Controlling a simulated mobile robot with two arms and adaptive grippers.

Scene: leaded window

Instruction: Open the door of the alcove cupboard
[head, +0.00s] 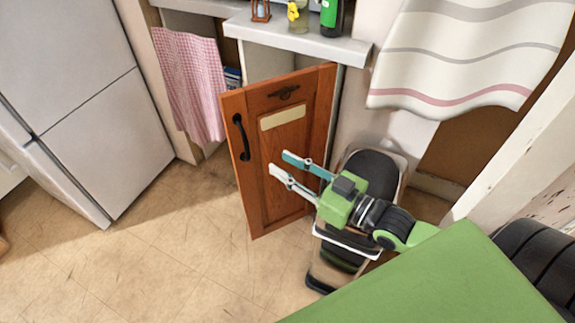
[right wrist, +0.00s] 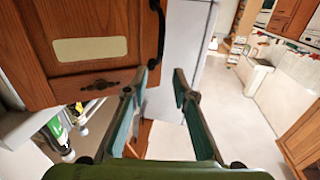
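The orange-brown wooden door (head: 285,185) of the alcove cupboard stands swung out from under the grey shelf top (head: 300,42), its handle side away from the opening. It has a black handle (head: 240,137) near its left edge, a pale blank label and a dark ornament. In the right wrist view the door (right wrist: 75,20) is at upper left, with its handle (right wrist: 158,30) near the fingertips. My right gripper (head: 279,163) has its two fingers apart and empty, in front of the lower door in the head view; contact cannot be told. My left gripper is out of view.
A fridge (head: 75,70) stands at the left. A pink checked cloth (head: 188,80) hangs by the opening. Bottles, including a green one (head: 332,18), stand on the top. A pedal bin (head: 372,170) is right of the door. The tiled floor at the left is clear.

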